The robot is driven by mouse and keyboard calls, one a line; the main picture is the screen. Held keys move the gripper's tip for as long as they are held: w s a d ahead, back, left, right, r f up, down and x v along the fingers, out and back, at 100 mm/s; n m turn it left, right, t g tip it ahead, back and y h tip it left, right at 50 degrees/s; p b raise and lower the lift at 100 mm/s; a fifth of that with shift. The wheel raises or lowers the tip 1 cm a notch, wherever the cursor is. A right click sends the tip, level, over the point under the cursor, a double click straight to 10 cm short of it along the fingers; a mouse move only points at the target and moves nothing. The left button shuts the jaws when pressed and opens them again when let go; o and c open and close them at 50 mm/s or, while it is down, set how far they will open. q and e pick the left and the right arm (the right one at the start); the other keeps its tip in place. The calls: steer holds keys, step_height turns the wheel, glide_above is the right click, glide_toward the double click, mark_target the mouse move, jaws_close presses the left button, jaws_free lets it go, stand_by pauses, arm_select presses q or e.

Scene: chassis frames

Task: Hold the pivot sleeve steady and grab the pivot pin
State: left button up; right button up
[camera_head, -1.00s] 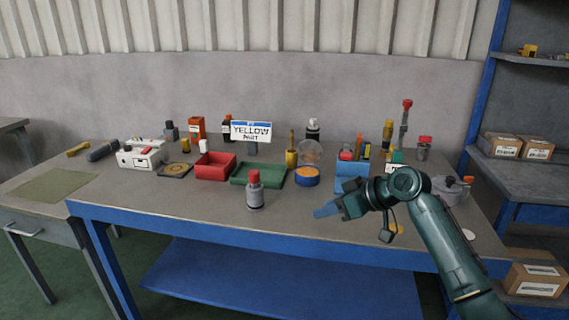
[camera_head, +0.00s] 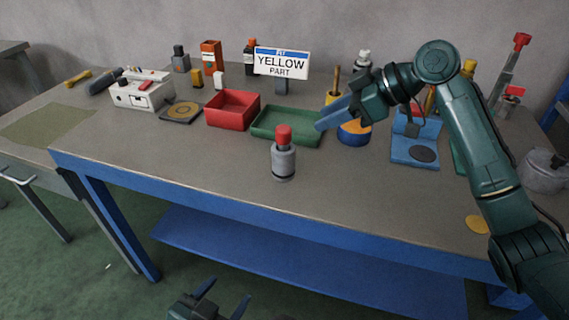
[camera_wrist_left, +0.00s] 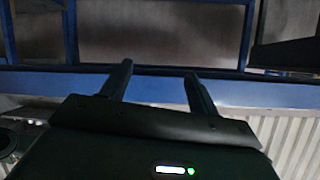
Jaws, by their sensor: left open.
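The pivot sleeve (camera_head: 284,163) is a grey cylinder standing upright on the bench near its front edge. The red-topped pivot pin (camera_head: 284,136) sticks up out of its top; its lower part is hidden. My left gripper (camera_head: 229,291) is open and empty, low in front of the bench at the bottom of the head view; its two spread fingers also show in the left wrist view (camera_wrist_left: 158,72). My right gripper (camera_head: 322,122) is above the bench, right of and beyond the pin, apart from it. Its blue fingers overlap from this side, so its opening is unclear.
A red bin (camera_head: 232,109) and green tray (camera_head: 270,139) lie behind the sleeve. A blue fixture (camera_head: 414,160) stands at the right. The bench's blue front edge (camera_head: 200,205) lies between my left gripper and the sleeve. The bench left of the sleeve is clear.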

arm_select(q)
steer(key=shift+o, duration=0.6)
steer(key=w+d+r+m+t, duration=0.1)
steer(key=w+d+r+m, duration=0.2)
steer(key=m, duration=0.7)
steer(key=shift+w+r, duration=0.2)
steer(key=shift+w, duration=0.75)
steer(key=w+d+r+m, duration=0.1)
steer(key=r+m, duration=0.1)
steer(key=m, duration=0.2)
steer(key=w+d+r+m+t, duration=0.1)
steer(key=w+m, duration=0.1)
steer(key=m, duration=0.2)
steer(key=w+d+r+m+t, duration=0.1)
steer(key=r+m, duration=0.1)
steer(key=m, duration=0.3)
steer(key=shift+w+d+r, duration=0.15)
steer(key=shift+w+r, duration=0.15)
steer(key=shift+w, duration=0.1)
steer(key=m+t, duration=0.2)
steer(key=m, duration=0.7)
glide_toward(280, 163)
steer(key=shift+m, duration=0.3)
steer(key=x, duration=1.2)
steer(key=shift+w+d, duration=0.1)
steer(key=shift+w, duration=0.2)
steer(key=c, duration=1.2)
